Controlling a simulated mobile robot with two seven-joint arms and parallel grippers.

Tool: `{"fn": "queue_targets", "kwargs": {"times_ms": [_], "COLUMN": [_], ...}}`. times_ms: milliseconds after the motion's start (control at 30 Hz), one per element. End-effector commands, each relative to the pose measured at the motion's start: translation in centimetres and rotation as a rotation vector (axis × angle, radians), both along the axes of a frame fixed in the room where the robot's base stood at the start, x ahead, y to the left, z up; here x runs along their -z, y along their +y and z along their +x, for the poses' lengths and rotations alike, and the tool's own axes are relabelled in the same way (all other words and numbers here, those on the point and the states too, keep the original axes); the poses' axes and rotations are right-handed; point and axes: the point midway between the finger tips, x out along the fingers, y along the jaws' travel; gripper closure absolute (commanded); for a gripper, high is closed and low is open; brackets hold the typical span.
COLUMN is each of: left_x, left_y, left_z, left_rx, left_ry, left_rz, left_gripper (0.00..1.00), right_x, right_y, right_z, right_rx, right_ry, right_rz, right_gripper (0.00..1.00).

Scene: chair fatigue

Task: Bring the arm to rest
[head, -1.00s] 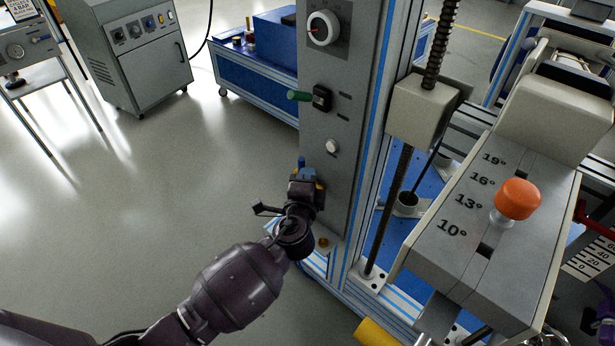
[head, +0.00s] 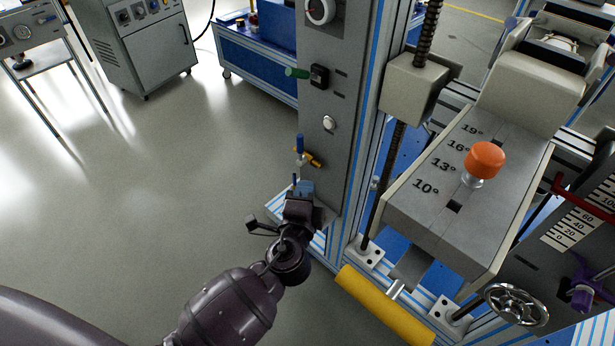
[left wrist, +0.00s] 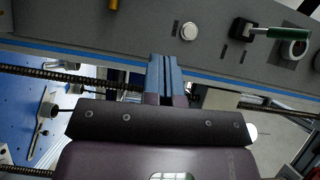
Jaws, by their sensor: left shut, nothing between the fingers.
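My left gripper (head: 304,188) is shut and empty, in front of the lower part of the grey control panel (head: 322,105). Its blue fingertips are together, just below a small valve with a blue lever (head: 300,144) and a brass body, and look apart from it. In the left wrist view the closed fingers (left wrist: 164,72) point toward the panel, with nothing between them. My right gripper is not to be made out.
A round white button (head: 329,122) and a green-handled switch (head: 298,72) are on the panel. Right of it stand a vertical screw, a grey angle block (head: 455,205) with an orange knob (head: 485,160), and a yellow cylinder (head: 385,305). The floor at left is clear.

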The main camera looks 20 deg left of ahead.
Motion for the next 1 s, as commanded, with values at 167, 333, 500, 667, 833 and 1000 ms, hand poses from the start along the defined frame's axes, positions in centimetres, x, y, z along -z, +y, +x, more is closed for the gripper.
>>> {"fn": "queue_targets", "kwargs": {"times_ms": [167, 333, 500, 667, 833, 1000], "left_x": [0.0, 0.0, 0.0, 0.0, 0.0, 0.7], "left_y": [-0.2, -0.2, -0.2, -0.1, 0.9, 3.3], "left_z": [-0.6, -0.6, -0.6, -0.6, -2.0, -6.2], "left_rx": [0.0, 0.0, 0.0, 0.0, -0.003, -0.018], "left_ry": [0.0, 0.0, 0.0, 0.001, 0.035, 0.13], "left_rz": [0.0, 0.0, 0.0, -0.001, -0.071, -0.289], "left_gripper": [1.0, 1.0, 1.0, 1.0, 1.0, 1.0], "right_x": [0.1, 0.2, 0.2, 0.0, -1.5, -4.1], "right_y": [0.0, 0.0, 0.0, 0.0, 0.0, -0.1], "right_z": [0.0, 0.0, 0.0, 0.1, 0.9, 2.0], "right_rx": [0.001, 0.002, 0.002, 0.001, 0.002, 0.006], "right_ry": [0.002, 0.003, 0.003, 0.0, -0.032, -0.085], "right_rz": [0.001, 0.001, 0.001, 0.001, 0.002, 0.005], "right_gripper": [0.57, 0.57, 0.57, 0.57, 0.57, 0.57]}}
